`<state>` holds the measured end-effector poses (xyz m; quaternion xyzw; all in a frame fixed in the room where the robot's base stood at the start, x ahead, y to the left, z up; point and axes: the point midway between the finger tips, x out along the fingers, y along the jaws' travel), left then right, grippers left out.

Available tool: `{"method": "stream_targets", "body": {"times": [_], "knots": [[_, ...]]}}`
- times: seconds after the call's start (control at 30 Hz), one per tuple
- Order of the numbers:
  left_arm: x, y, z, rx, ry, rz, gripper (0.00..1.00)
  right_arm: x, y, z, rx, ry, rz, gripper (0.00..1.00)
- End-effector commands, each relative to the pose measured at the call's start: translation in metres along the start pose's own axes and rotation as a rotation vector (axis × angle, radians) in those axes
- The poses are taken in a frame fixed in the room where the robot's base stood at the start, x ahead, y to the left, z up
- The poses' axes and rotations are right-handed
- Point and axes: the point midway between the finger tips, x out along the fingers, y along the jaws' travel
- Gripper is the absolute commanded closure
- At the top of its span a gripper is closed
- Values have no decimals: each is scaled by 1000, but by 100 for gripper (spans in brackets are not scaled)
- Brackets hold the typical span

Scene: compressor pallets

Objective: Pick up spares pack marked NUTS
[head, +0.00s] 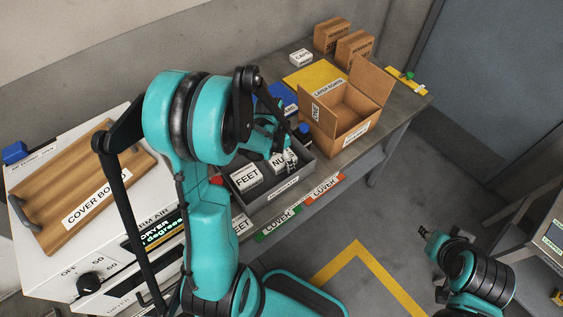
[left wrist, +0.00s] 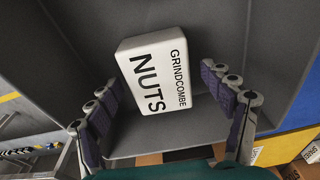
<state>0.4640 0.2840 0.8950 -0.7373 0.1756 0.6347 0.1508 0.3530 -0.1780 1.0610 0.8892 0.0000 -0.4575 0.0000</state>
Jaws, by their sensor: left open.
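The spares pack marked NUTS (left wrist: 165,65) is a white box lying in a grey tray (left wrist: 75,40), its label facing up. In the head view the NUTS pack (head: 278,160) is partly covered by my left gripper (head: 282,152). In the left wrist view my left gripper (left wrist: 165,100) is open, with one finger on each side of the pack's near part. A gap shows at the right finger; the left finger is close to the pack, and contact is unclear. My right gripper (head: 429,238) is low at the right; its jaws are too small to read.
A white FEET pack (head: 246,177) lies beside the NUTS pack in the grey tray. An open cardboard box (head: 345,120) stands just behind the tray. A cover board (head: 90,185) lies on the white dryer at the left.

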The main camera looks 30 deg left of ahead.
Motion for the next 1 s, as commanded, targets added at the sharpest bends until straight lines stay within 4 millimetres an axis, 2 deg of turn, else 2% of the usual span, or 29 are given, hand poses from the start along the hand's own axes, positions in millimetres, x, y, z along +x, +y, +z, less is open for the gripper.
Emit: {"method": "stream_targets", "body": {"times": [0.07, 1.0], "knots": [[5, 0, 0, 0, 0, 0, 19, 2, 0, 1, 0, 0, 0, 70], [9, 0, 1, 0, 0, 0, 19, 6, 0, 4, 0, 0, 0, 70]]}}
